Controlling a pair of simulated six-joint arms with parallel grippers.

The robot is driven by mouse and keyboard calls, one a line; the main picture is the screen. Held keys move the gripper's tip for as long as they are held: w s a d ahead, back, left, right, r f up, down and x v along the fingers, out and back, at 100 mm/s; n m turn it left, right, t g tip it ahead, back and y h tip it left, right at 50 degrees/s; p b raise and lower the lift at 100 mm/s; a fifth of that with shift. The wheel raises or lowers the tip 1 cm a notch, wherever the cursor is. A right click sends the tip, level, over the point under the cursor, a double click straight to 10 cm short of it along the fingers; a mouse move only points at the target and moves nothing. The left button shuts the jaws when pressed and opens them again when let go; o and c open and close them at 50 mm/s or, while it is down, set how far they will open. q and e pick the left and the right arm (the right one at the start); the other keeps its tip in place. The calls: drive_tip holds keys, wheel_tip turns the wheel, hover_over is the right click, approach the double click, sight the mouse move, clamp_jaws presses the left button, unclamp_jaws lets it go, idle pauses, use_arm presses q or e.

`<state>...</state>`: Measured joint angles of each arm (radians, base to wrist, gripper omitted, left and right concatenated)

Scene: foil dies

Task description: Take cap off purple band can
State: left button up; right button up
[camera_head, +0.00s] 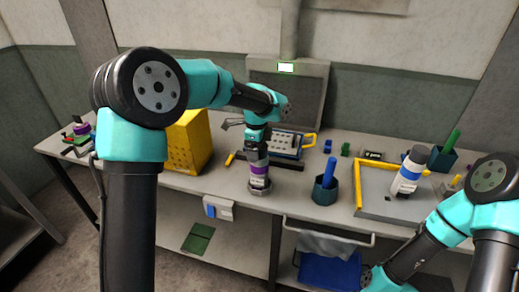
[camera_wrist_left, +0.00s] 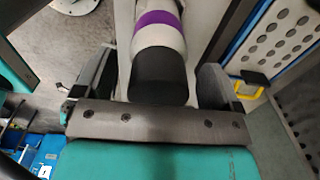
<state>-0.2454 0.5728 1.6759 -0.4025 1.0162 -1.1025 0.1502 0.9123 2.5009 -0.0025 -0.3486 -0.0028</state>
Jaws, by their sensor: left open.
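The purple band can (camera_head: 259,172) stands upright in a grey ring-shaped holder (camera_head: 260,188) near the front of the bench. In the left wrist view its purple band (camera_wrist_left: 158,20), white body and black cap (camera_wrist_left: 158,75) show. My left gripper (camera_wrist_left: 155,80) is open, with one finger on each side of the black cap. I see a gap at the left finger; contact on the right is hard to tell. In the head view my left wrist is above the can and hides the cap. My right arm is at the lower right, its gripper out of view.
A dark cup with a blue stick (camera_head: 326,190) is right of the purple band can. A yellow box (camera_head: 189,142) is left. A yellow-handled rack (camera_head: 285,146) stands behind.

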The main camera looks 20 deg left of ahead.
use_arm(q)
drive_tip(key=c, duration=1)
drive_tip(key=shift+r, duration=0.15)
drive_tip(key=shift+r, duration=1.3)
drive_tip(key=s+d, duration=0.1)
drive_tip(key=s, duration=0.4)
drive_tip(key=s+d+r, duration=0.1)
drive_tip(key=s+d, duration=0.1)
drive_tip(key=s, duration=0.3)
drive_tip(key=s+d+r, duration=0.1)
drive_tip(key=s, duration=0.4)
drive_tip(key=shift+s+d, duration=0.15)
drive_tip(key=shift+d, duration=0.15)
